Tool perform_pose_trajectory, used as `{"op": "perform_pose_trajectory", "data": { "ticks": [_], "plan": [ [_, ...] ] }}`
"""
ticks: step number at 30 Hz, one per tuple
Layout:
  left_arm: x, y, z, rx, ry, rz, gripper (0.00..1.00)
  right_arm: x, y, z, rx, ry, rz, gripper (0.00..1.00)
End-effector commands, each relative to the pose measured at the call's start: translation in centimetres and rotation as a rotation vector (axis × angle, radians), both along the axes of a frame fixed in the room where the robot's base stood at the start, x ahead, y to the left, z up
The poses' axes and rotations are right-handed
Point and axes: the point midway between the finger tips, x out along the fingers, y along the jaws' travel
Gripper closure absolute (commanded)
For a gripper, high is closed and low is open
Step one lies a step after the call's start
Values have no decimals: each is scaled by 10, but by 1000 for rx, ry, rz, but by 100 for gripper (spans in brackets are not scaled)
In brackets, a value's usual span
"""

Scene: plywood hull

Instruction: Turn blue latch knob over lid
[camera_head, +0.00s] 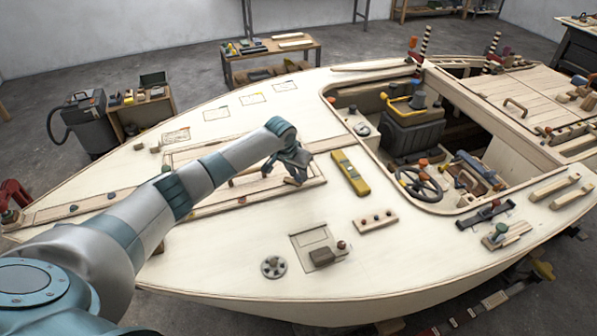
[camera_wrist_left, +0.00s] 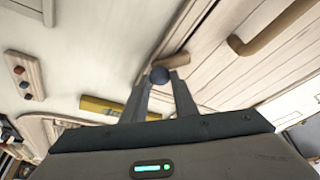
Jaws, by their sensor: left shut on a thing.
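My left gripper (camera_head: 296,181) reaches down to the deck at the right end of the long wooden lid (camera_head: 218,197). In the left wrist view its two fingers (camera_wrist_left: 161,84) are shut on the blue latch knob (camera_wrist_left: 159,74), a small dark blue ball. A short wooden latch bar (camera_wrist_left: 179,61) runs from the knob toward the upper right. The planked lid (camera_wrist_left: 225,62) lies to the right of the knob, with its edge close by. I cannot tell how far the bar overlaps the lid. In the head view the knob is hidden by my gripper. My right gripper is out of view.
A yellow level (camera_head: 350,172) lies on the deck right of the gripper. A wooden handle (camera_wrist_left: 270,27) stands up from the lid. The cockpit opening with a steering wheel (camera_head: 418,184) is farther right.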

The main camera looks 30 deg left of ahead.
Motion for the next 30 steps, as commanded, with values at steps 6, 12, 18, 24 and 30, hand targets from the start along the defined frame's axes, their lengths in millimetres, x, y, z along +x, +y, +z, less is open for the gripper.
{"op": "perform_pose_trajectory", "data": {
  "ticks": [6, 12, 18, 24, 30],
  "plan": [
    [1, 3, -1, -2, -2, -200, 96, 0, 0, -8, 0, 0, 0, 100],
    [2, 5, -3, -1, -3, -391, 96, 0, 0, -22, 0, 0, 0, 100],
    [3, 6, -4, -2, -4, -577, 96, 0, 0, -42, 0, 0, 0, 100],
    [4, 7, -3, -1, -5, -739, 96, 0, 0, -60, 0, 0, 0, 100],
    [5, 7, -1, 0, -4, -848, 96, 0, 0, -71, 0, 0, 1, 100]
  ]
}}
